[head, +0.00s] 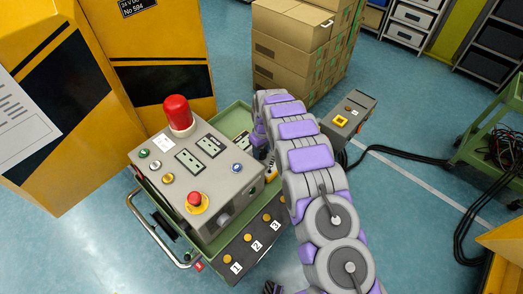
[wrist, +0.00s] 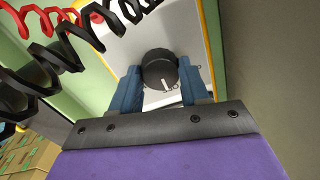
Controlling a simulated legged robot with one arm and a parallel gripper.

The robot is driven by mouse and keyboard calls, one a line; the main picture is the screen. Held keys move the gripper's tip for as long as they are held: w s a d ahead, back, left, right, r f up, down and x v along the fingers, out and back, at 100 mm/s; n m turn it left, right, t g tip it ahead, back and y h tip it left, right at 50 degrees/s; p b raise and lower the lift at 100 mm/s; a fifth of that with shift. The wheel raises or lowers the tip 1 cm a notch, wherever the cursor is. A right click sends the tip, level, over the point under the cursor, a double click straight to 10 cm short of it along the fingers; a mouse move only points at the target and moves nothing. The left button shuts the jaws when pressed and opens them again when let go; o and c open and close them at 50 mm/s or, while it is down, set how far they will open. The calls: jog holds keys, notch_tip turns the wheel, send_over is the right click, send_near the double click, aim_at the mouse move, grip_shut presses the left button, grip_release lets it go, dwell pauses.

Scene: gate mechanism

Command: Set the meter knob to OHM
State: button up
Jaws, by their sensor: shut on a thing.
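The meter knob (wrist: 160,70) is a round black dial with a white pointer mark, on the pale face of the meter (wrist: 190,25), which has a yellow edge. In the wrist view my gripper (wrist: 159,82) has one blue finger on each side of the knob, and it is shut on the knob. The white mark points toward the lower part of the picture. Small labels around the knob are too blurred to read, so I cannot tell which setting it is on. In the head view my arm hides the knob and my gripper.
Coiled red (wrist: 50,15) and black (wrist: 75,42) cables hang close to the gripper's left. A grey control box (head: 200,165) with a red beacon (head: 179,113) stands left of my arm on a green cart. Cardboard boxes (head: 290,50) stand behind; a smaller grey box (head: 348,115) is right.

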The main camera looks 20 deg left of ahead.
jog(key=c, duration=0.4)
jog(key=shift+n, duration=0.3)
jog(key=n+p, duration=0.3)
jog(key=n, duration=0.2)
jog(key=shift+r+p, duration=0.1)
jog(key=shift+p, duration=0.3)
jog(key=n+p, duration=0.1)
jog(key=n, duration=0.4)
jog(key=shift+a+h, duration=0.1)
jog(key=shift+h, duration=0.2)
jog(key=shift+n, duration=0.6)
jog(key=shift+w, duration=0.1)
jog(key=o, duration=1)
